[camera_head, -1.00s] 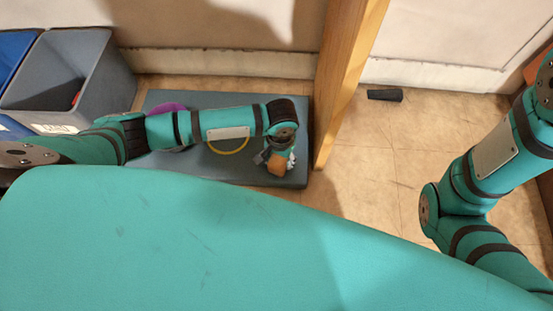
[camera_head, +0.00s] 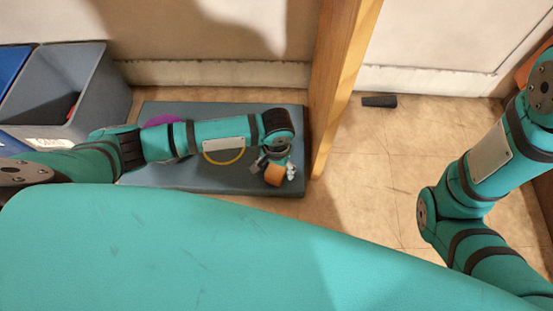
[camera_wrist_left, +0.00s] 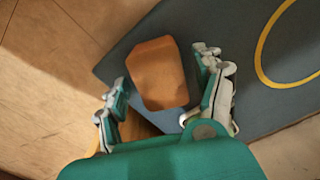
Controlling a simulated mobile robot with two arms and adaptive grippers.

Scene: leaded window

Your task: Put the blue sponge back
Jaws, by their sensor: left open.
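I see no blue sponge in either view. An orange-brown block (camera_head: 274,174) is at my left gripper, near the right end of a blue-grey mat (camera_head: 225,183) on the floor. My left gripper (camera_head: 280,165) is over that end of the mat. In the left wrist view, the block (camera_wrist_left: 158,72) shows between the two spread fingers of the gripper (camera_wrist_left: 163,70), with a gap visible at the right finger. The mat (camera_wrist_left: 195,22) lies beneath. My right arm is at the right edge of the head view; its gripper is out of view.
A purple round thing (camera_head: 163,120) and a yellow ring (camera_head: 225,160) lie on the mat, partly behind my left arm. A grey bin (camera_head: 88,95) with something red inside stands left beside a blue bin (camera_head: 12,65). A wooden post (camera_head: 340,80) rises right of the mat.

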